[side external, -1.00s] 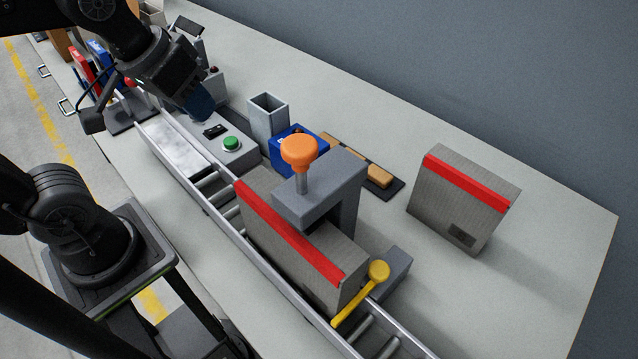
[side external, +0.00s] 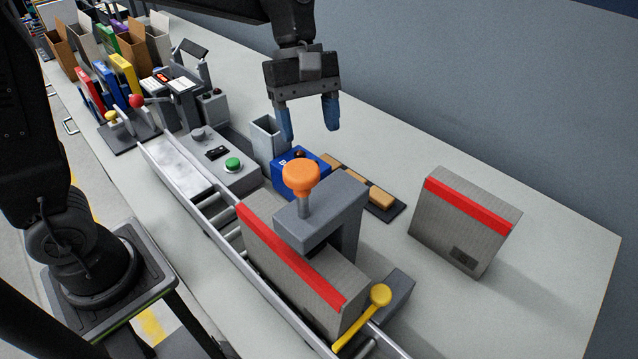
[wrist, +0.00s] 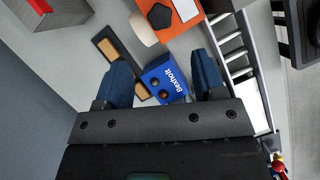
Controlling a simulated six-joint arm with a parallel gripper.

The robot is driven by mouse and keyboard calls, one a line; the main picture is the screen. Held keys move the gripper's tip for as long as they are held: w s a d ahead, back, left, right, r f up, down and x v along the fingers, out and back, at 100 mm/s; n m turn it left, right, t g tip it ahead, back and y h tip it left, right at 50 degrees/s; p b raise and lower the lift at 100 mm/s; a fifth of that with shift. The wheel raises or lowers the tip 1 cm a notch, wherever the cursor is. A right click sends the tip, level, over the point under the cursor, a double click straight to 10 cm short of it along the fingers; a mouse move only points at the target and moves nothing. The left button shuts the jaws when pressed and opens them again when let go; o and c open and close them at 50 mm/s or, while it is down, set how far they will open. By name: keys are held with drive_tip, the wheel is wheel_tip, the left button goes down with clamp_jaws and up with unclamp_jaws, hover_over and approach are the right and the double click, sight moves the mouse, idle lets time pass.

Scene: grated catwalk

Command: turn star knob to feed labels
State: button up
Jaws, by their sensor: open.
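In the wrist view a dark five-sided knob (wrist: 160,17) sits on an orange body (wrist: 187,25), beyond my fingertips and cut by the top edge. A pale rounded piece (wrist: 143,30) is beside it. I cannot match this knob surely to the side view, where an orange knob (side external: 300,175) tops a grey bracket (side external: 345,205) over the conveyor. My gripper (side external: 308,118) is open and empty, blue fingers pointing down, in the air above and behind the blue box (side external: 288,163). In the wrist view that box (wrist: 165,78) shows between my fingers (wrist: 160,62).
A grey carton with a red stripe (side external: 300,265) stands on the conveyor (side external: 222,218) beneath the bracket. A similar carton (side external: 465,225) stands at the right. A yellow lever (side external: 365,318), a green button (side external: 233,163) and a grey open holder (side external: 268,138) stand nearby.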

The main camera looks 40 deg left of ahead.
drive_tip(key=x, duration=1)
drive_tip(key=shift+f, duration=0.35)
drive_tip(key=shift+c, duration=0.4)
drive_tip(key=c, duration=0.9)
drive_tip(key=shift+o, duration=0.2)
